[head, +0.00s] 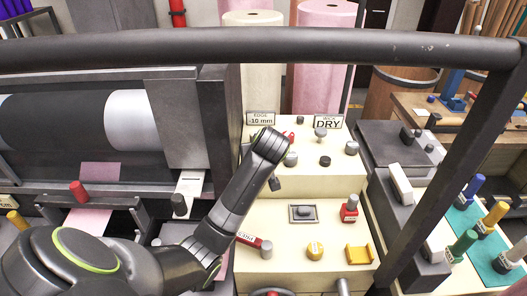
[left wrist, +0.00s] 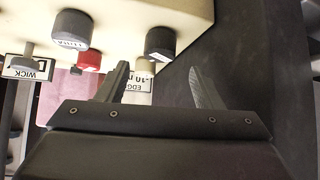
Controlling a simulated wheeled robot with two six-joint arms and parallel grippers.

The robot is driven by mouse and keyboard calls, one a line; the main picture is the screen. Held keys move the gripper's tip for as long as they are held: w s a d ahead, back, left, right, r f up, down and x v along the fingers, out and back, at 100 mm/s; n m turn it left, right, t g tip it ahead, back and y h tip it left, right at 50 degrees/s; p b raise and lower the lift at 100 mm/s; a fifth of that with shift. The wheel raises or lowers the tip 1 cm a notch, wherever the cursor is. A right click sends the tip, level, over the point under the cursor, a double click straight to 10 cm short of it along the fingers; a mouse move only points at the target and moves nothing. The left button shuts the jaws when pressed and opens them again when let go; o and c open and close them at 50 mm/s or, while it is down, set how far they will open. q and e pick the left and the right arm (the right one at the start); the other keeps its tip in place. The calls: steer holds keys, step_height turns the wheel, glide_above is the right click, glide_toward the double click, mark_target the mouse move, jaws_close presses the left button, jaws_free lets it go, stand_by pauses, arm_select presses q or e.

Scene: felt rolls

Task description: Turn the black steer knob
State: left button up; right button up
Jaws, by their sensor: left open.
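A black knob (left wrist: 160,42) stands near the edge of the cream panel (left wrist: 130,12) in the left wrist view, matching the task's steer knob; I read no name on it. My left gripper (left wrist: 157,70) is open and empty, its fingers pointing towards this knob. The knob shows past and between the fingertips, apart from them. In the head view my left arm's wrist (head: 268,145) is over the left side of the upper panel. It seems to hide the black knob there, and the fingers are mostly hidden. My right gripper is not in view.
A grey knob (left wrist: 72,30) and a red knob (left wrist: 88,62) stand beside the black one. An "EDGE -10 mm" sign (head: 261,118) and a "DRY" sign (head: 328,122) stand behind. A dark rail (head: 300,45) crosses the head view. A large roller (head: 60,122) is at left.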

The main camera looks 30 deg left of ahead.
arm_select(q)
steer(key=v, duration=1)
steer(key=shift+s+r+p, duration=0.2)
steer(key=shift+p, duration=0.2)
steer(key=shift+w+f, duration=0.1)
